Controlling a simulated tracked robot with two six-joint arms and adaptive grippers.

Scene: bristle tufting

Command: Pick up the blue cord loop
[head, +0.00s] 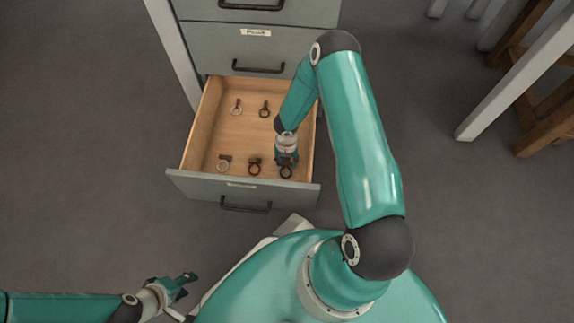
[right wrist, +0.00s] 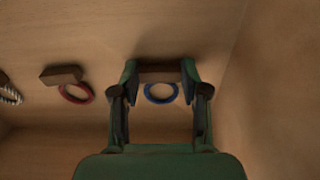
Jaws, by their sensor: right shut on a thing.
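The blue cord loop (right wrist: 147,97) has a brown block at its top and lies in the open drawer's front right corner. It also shows as a small dark ring in the head view (head: 286,173). My right gripper (right wrist: 160,72) reaches down into the drawer, its two fingers shut on the brown block from both sides. The ring hangs free between the fingers. I cannot tell if it is clear of the drawer floor. My left gripper (head: 188,283) is at the lower left of the head view, away from the drawer, empty, with its fingers apart.
A red loop (right wrist: 84,97) with a brown block lies to the left of the blue one. Several other loops, such as a pale one (head: 223,164), lie in the wooden drawer (head: 203,125). The drawer's right wall is close to my right gripper. Shut drawers stand behind.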

